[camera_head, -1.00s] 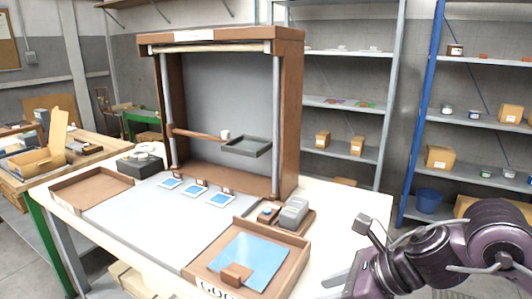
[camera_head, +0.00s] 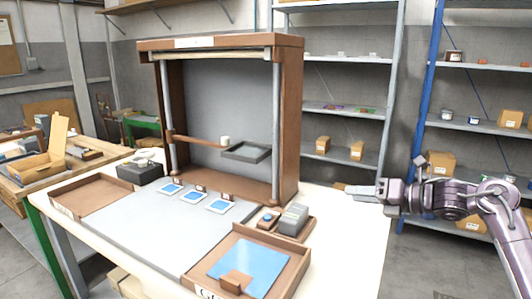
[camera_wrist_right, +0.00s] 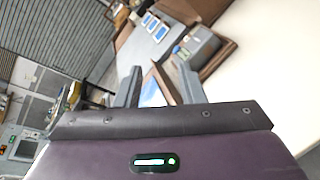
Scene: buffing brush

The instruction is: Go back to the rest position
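My right gripper (camera_head: 352,191) reaches in from the right, at the right edge of the white table (camera_head: 345,240). In the right wrist view its two fingers (camera_wrist_right: 158,78) stand apart with nothing held between them. A wooden tray (camera_head: 203,282) with a blue sheet (camera_head: 250,265) and a small brown block (camera_head: 236,282) lies at the table's front, left of the gripper and apart from it. A grey block (camera_head: 294,219) sits in a small wooden holder behind that tray. My left gripper is not in view.
A brown frame (camera_head: 289,120) with a small dark tray (camera_head: 247,152) stands at the back. Several blue-and-white cards (camera_head: 195,196) lie before it. An empty wooden tray (camera_head: 95,195) is at left. Shelves with a blue post (camera_head: 424,100) stand behind my right arm.

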